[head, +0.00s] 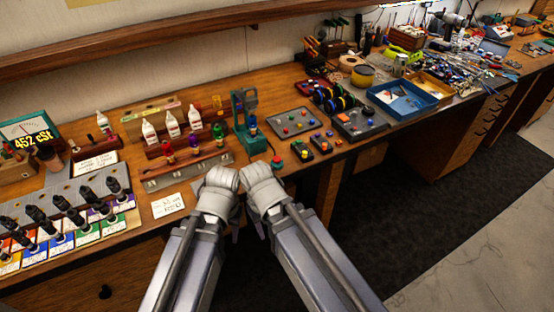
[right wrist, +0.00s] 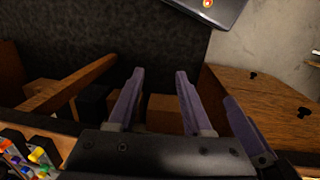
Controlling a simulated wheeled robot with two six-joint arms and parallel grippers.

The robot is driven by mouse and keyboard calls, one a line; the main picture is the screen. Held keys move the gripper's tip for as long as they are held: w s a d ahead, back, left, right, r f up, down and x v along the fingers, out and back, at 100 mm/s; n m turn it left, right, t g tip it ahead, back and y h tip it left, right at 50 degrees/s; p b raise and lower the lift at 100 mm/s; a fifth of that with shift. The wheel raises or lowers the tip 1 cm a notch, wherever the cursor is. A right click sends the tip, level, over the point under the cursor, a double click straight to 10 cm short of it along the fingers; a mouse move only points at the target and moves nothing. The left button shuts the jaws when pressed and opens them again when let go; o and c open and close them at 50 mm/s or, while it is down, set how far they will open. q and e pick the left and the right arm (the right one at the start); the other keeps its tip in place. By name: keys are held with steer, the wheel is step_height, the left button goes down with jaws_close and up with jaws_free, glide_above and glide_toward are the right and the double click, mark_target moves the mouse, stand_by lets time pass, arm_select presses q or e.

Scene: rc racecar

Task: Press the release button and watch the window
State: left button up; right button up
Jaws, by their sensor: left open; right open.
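A red domed button (head: 277,161) on a small green base sits at the bench's front edge, just beyond my grippers; I cannot tell whether it is the release button. A teal upright device (head: 247,122) stands behind it. A gauge with a lit window (head: 36,138) reading "452 cSt" stands at the far left. My left gripper (head: 220,186) and right gripper (head: 260,184) are side by side in front of the bench edge, with their fingers mostly hidden. In the right wrist view, my right gripper (right wrist: 158,90) is open and empty, touching nothing.
Bottles (head: 172,125) stand on racks to the left, with a row of black droppers (head: 68,207) nearer. Small button boxes (head: 320,143), a button panel (head: 293,122) and a blue tray (head: 402,98) lie to the right. A dark mat (head: 440,200) covers open floor.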

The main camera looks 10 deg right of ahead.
jaws_close()
stand_by(0.4)
stand_by(1.4)
